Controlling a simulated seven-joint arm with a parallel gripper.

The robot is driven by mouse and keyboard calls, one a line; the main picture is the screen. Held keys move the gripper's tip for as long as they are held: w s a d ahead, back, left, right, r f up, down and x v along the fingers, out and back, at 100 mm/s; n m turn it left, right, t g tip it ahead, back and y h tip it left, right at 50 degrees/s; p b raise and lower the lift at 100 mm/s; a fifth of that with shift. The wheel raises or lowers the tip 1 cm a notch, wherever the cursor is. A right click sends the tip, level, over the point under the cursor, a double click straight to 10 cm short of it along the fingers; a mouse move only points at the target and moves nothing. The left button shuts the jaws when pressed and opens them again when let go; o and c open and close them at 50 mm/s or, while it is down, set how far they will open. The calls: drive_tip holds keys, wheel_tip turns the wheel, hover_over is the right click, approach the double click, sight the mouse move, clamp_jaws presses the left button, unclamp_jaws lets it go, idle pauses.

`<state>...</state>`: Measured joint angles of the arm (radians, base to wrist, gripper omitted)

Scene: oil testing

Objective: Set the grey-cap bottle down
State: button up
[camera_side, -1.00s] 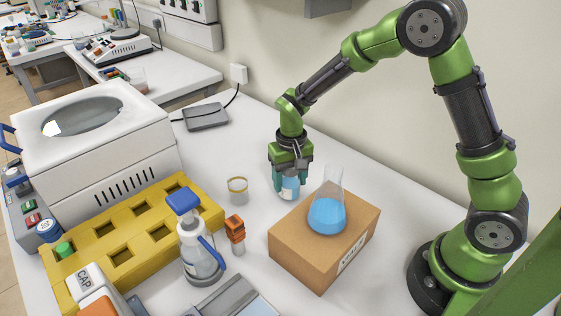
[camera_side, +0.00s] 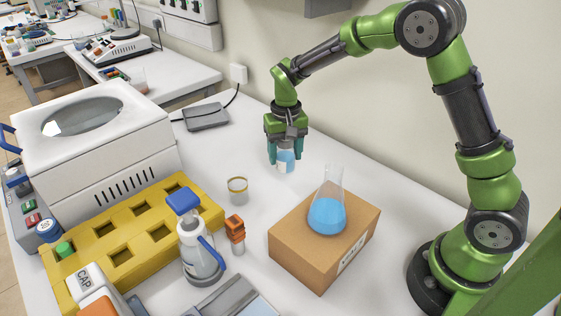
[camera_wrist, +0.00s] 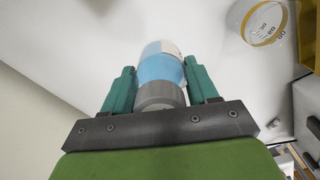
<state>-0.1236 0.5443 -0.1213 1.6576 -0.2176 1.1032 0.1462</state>
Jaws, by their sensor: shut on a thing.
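The grey-cap bottle (camera_side: 286,160) holds blue liquid and has a white label. My gripper (camera_side: 285,150) is shut on it from above, at the back of the white table, behind the cardboard box. In the wrist view my gripper's teal fingers (camera_wrist: 160,90) stand on either side of the bottle (camera_wrist: 160,68), with its grey cap nearest the camera. The bottle looks near upright in the side view. I cannot tell whether its base touches the table.
A cardboard box (camera_side: 298,252) carries a flask of blue liquid (camera_side: 327,213). A small glass beaker (camera_side: 237,190) stands to the front left of the bottle. A yellow rack (camera_side: 140,232), a blue-topped dispenser (camera_side: 196,240) and a white machine (camera_side: 95,150) are at left. Table right of the bottle is clear.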

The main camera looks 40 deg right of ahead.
drive_tip(key=w, duration=0.8)
drive_tip(key=w+f, duration=0.1)
drive_tip(key=w, duration=0.2)
drive_tip(key=shift+w+a, duration=0.2)
drive_tip(key=shift+w, duration=0.2)
drive_tip(key=shift+f, duration=1.8)
drive_tip(key=shift+f, duration=0.1)
drive_tip(key=o, duration=1.2)
drive_tip(key=shift+f, duration=0.1)
